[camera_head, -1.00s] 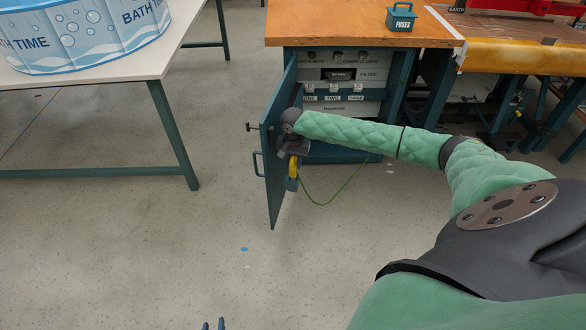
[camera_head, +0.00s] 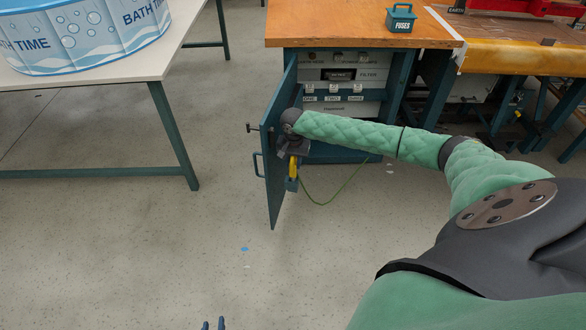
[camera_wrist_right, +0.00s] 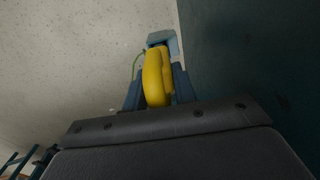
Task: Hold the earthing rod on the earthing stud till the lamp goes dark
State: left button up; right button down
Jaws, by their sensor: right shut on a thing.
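The yellow handle (camera_head: 293,168), which appears to be the earthing rod's, hangs by the inner face of the open cabinet door. My right gripper (camera_wrist_right: 157,88) is shut on this yellow handle (camera_wrist_right: 154,78). A blue-grey block (camera_wrist_right: 163,40) is at the handle's far end; I cannot tell whether it is a holder or part of the rod. A thin green cable (camera_head: 325,203) runs from there toward the cabinet. My left gripper (camera_head: 213,325) shows only its fingertips at the bottom edge, apart and empty. I cannot make out the earthing stud or the lamp.
The blue door (camera_head: 272,185) stands open left of the cabinet, close to my right gripper. Labelled panels (camera_head: 345,75) show inside. A fuse box (camera_head: 401,17) sits on the wooden bench top (camera_head: 340,25). A white table (camera_head: 120,72) stands left.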

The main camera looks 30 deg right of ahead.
pick_arm(q)
jog(key=shift+r+p, duration=0.85)
jog(key=shift+r, duration=0.05)
pick_arm(e)
jog(key=shift+r, duration=0.45)
